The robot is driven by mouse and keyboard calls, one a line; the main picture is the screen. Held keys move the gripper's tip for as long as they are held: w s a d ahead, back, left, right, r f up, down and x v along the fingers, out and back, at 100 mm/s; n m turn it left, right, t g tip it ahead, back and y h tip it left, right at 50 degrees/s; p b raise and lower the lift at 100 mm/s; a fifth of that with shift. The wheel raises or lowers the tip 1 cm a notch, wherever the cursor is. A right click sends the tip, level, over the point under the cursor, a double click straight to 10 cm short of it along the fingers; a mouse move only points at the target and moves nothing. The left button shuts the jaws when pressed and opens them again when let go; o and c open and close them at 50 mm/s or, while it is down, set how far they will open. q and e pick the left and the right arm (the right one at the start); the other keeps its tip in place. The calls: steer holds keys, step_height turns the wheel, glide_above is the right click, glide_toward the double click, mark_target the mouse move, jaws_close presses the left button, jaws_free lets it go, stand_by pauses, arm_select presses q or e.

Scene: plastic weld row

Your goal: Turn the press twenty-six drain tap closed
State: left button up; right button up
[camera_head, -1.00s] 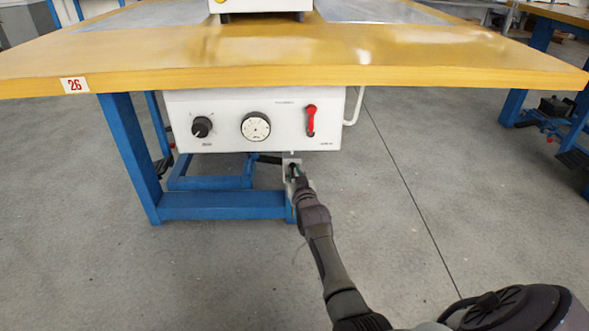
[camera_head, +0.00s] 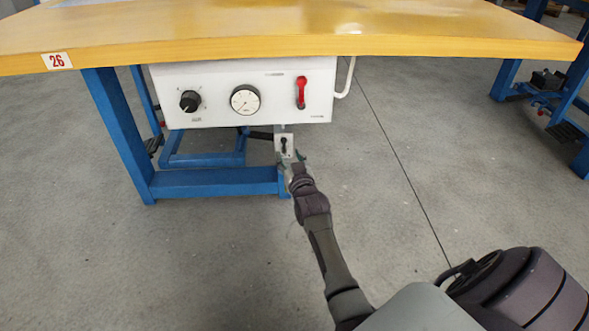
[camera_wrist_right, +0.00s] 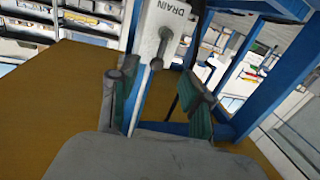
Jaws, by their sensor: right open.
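The drain tap is a small grey lever (camera_wrist_right: 158,52) on a pale plate (camera_wrist_right: 143,85) marked DRAIN in the right wrist view. The lever lies roughly along the plate, pointing away from the lettering toward my gripper. In the head view the tap is a small dark spot (camera_head: 284,142) on a plate hanging below the white control box of press 26. My right gripper (camera_wrist_right: 158,97) is open, its green-padded fingers on either side of the plate's lower part, with the lever's end beyond them. In the head view the right gripper (camera_head: 289,166) is just below the tap. My left gripper is out of view.
The white control box (camera_head: 220,118) carries a black knob (camera_head: 190,101), a gauge (camera_head: 245,100) and a red lever (camera_head: 301,92). The yellow tabletop (camera_head: 300,45) overhangs above. A blue frame bar (camera_head: 215,182) runs left of the gripper. The floor to the right is clear.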

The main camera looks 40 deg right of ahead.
steer(key=v, duration=0.7)
steer(key=shift+w, duration=0.1)
